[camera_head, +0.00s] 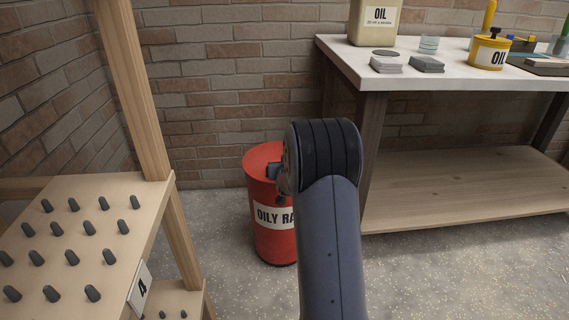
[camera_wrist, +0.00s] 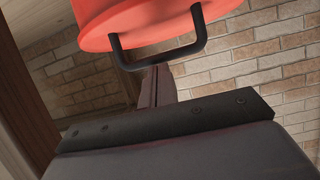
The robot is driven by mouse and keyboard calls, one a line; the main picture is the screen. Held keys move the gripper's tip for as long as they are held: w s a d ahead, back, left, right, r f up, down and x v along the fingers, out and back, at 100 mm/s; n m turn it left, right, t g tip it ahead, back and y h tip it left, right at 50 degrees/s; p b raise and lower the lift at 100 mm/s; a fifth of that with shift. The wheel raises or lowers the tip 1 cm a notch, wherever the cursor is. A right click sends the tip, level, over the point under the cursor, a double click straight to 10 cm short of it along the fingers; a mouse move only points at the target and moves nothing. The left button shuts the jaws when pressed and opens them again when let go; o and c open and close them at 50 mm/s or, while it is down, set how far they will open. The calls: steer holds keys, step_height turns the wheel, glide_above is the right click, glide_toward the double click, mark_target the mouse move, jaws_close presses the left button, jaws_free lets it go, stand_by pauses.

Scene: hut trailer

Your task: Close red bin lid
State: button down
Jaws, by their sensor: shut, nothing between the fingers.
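The red bin (camera_head: 272,238) stands on the floor against the brick wall, with a white label reading "OILY RA…". My arm hides its right side. Its red lid (camera_head: 262,152) shows at the top of the bin; I cannot tell whether it is fully down. In the wrist view the red lid (camera_wrist: 150,18) fills the upper middle, with a black bar handle (camera_wrist: 165,62) on its near side. My gripper (camera_wrist: 155,88) is shut and empty, its fingers just by the handle; I cannot tell if they touch. In the head view my arm mostly hides the gripper.
A workbench (camera_head: 450,78) with a lower wooden shelf stands to the right, bearing an oil can (camera_head: 374,22), a yellow oil pot (camera_head: 488,52) and grey blocks. A wooden rack (camera_head: 85,235) with dark pegs stands at left. Speckled floor (camera_head: 440,275) is clear at lower right.

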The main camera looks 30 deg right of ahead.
steer(key=s+a+f+p, duration=0.1)
steer(key=s+a+p, duration=0.1)
steer(key=s, duration=0.5)
steer(key=shift+s+a+f, duration=0.2)
steer(key=shift+s+a, duration=0.2)
steer(key=shift+a, duration=0.25)
steer(key=w+d+r, duration=0.1)
steer(key=w, duration=0.1)
steer(key=w+d+r+b, duration=0.1)
steer(key=w+r, duration=0.1)
steer(key=w, duration=0.1)
steer(key=w+d+r, duration=0.1)
steer(key=w, duration=0.1)
steer(key=shift+w+d+r+b, duration=0.1)
steer(key=shift+w+r+b, duration=0.15)
steer(key=shift+b, duration=0.15)
steer(key=shift+w+d+f, duration=0.1)
steer(key=shift+w+d, duration=0.05)
steer(key=shift+w, duration=0.15)
steer(key=shift+f, duration=1.05)
steer(key=shift+r, duration=0.1)
